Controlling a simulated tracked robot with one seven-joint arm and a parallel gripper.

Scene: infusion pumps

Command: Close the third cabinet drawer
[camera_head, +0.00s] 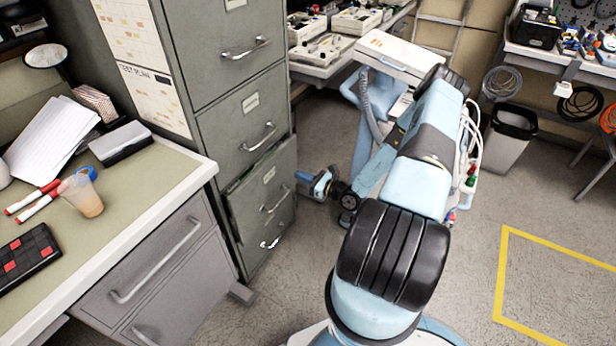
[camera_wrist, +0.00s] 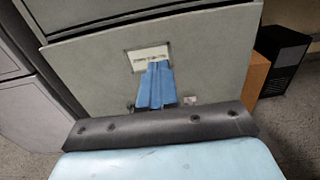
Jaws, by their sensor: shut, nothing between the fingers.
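The grey cabinet (camera_head: 185,55) stands left of centre in the head view, with drawers stacked one above another. The third drawer (camera_head: 252,202) sticks out slightly, with a dark gap along its top edge. It has a label and a metal bar handle. My gripper (camera_head: 302,178) is just in front of the right part of this drawer. In the wrist view, my blue fingers (camera_wrist: 154,68) are together and empty, pointing at a grey drawer front (camera_wrist: 95,70) just below its white label (camera_wrist: 148,53). I cannot tell whether they touch it. The fingers partly hide the front.
A desk (camera_head: 150,215) with papers, a cup and markers stands left of the cabinet. A bench with trays (camera_head: 325,55) is behind. A bin (camera_head: 510,140) stands at the right. The floor (camera_head: 470,240) right of my arm is clear. A black box (camera_wrist: 280,60) shows in the wrist view.

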